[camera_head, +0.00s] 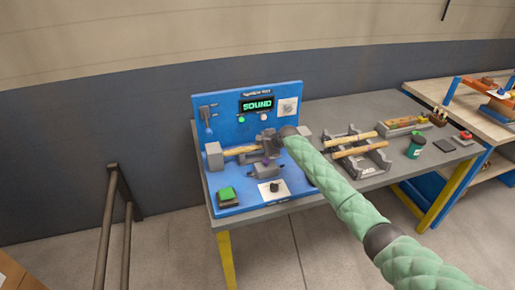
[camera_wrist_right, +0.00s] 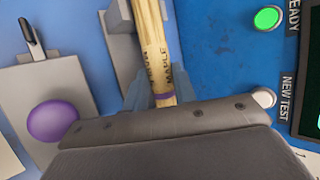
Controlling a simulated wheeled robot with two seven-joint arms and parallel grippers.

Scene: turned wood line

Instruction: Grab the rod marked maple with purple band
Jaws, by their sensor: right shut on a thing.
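The pale wooden rod (camera_wrist_right: 151,38) bears the dark word MAPLE and a purple band close to my right gripper. In the head view the rod (camera_head: 240,150) lies roughly level across the blue test station, its left end at a grey block (camera_head: 214,155). My right gripper (camera_head: 269,141) is at the rod's right part. In the right wrist view its two blue-grey fingers (camera_wrist_right: 157,88) flank the rod near the band and are shut on it. The gripper body hides the rod's near end. My left gripper is not in view.
The station's screen (camera_head: 257,104) reads SOUND. A purple knob (camera_wrist_right: 52,121) sits beside the rod. A green button (camera_head: 227,193) is at the station's front left. To the right, a rack (camera_head: 372,165) holds wooden rods, and a green cup (camera_head: 415,147) stands on the grey table.

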